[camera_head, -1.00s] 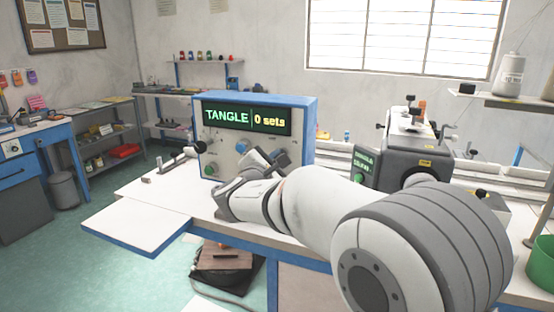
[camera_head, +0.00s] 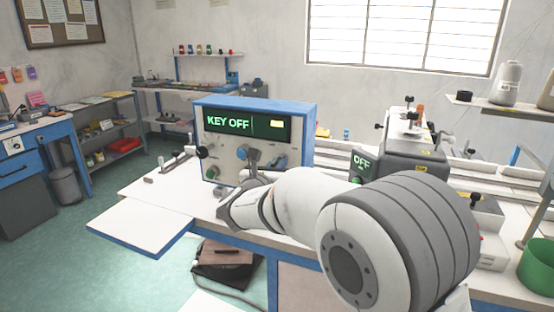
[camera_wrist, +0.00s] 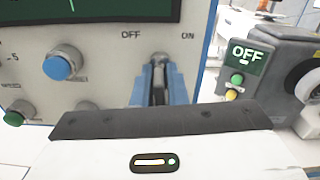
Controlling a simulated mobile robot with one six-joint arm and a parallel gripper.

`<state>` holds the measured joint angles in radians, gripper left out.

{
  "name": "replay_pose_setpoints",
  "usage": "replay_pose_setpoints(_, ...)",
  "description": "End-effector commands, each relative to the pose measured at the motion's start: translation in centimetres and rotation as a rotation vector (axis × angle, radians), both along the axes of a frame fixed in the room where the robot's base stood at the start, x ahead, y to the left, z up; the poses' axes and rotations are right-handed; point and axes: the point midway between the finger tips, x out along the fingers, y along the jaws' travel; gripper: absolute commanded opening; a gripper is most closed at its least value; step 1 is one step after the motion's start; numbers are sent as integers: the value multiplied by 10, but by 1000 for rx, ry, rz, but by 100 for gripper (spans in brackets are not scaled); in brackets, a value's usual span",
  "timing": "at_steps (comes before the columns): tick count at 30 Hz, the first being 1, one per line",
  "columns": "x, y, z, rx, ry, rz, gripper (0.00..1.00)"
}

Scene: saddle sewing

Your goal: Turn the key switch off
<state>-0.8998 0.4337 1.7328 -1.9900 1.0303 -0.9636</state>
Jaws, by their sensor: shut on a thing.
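The control box (camera_head: 300,108) has a blue frame and a grey front panel, and its display reads KEY OFF. In the wrist view the key switch (camera_wrist: 160,58) sits below the OFF and ON labels. My gripper (camera_wrist: 159,84) has its blue fingers closed around the key, one on each side. The key looks roughly upright between the labels, but the fingers hide much of it, so its exact angle is hard to tell. In the head view my gripper (camera_head: 276,162) is against the right part of the panel.
A blue knob (camera_wrist: 63,63) and a green button (camera_wrist: 14,113) are left of the key. The grey sewing machine (camera_head: 408,150) stands to the right, its small screen (camera_wrist: 246,58) reading OFF. A green bin (camera_head: 538,268) is at far right. The white side table (camera_head: 140,222) is clear.

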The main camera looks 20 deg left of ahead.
Motion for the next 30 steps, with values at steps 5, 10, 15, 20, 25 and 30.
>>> replay_pose_setpoints(5, 0, 0, 3, -171, 2, 1, 0)
replay_pose_setpoints(10, 0, 0, 3, -327, 3, 1, 0)
replay_pose_setpoints(15, 0, 0, 3, -463, 2, 1, 0)
replay_pose_setpoints(20, 0, 0, 2, -566, 2, 1, 0)
replay_pose_setpoints(25, 0, 0, 1, -639, 2, 1, 0)
replay_pose_setpoints(30, 0, 0, 0, -680, 1, 2, 0)
